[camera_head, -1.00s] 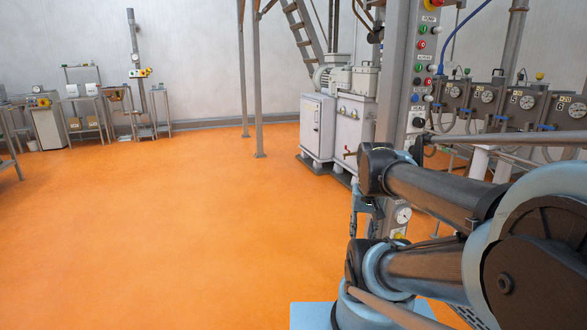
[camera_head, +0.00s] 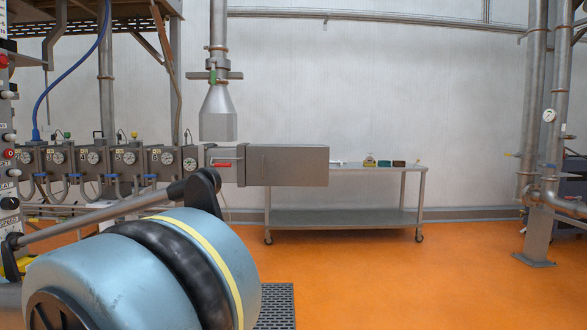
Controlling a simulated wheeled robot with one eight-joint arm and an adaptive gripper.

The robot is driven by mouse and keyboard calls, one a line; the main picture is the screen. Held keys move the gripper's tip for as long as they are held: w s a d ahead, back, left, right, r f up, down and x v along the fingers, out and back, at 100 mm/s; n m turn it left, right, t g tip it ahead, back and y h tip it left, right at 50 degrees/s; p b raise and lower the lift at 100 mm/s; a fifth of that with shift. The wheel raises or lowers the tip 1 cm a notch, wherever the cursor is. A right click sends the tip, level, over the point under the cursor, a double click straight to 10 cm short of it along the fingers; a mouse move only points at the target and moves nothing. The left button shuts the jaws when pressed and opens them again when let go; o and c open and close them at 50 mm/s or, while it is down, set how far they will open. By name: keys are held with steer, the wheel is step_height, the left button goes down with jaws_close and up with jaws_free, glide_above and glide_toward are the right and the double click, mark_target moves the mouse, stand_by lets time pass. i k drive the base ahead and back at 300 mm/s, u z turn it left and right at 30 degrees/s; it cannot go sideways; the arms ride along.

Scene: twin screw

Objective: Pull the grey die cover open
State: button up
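The grey die cover (camera_head: 288,165) is a box-shaped metal housing at the right end of the machine's row of barrel sections. It looks shut from here. A red-handled lever (camera_head: 222,165) sits at its left side, where it meets the last section. My own blue arm fills the lower left of the view, in front of the machine. My gripper is not in view, so its state does not show.
A wheeled steel table (camera_head: 345,217) with small items on top stands behind the cover. A funnel-shaped hood (camera_head: 218,112) hangs above the cover's left end. Steel pipes (camera_head: 533,150) stand at the right. The orange floor (camera_head: 400,285) is clear at the centre right.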

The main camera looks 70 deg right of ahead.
mark_target(298, 165)
steer(key=z, duration=2.75)
steer(key=i, duration=0.95)
steer(key=z, duration=0.5)
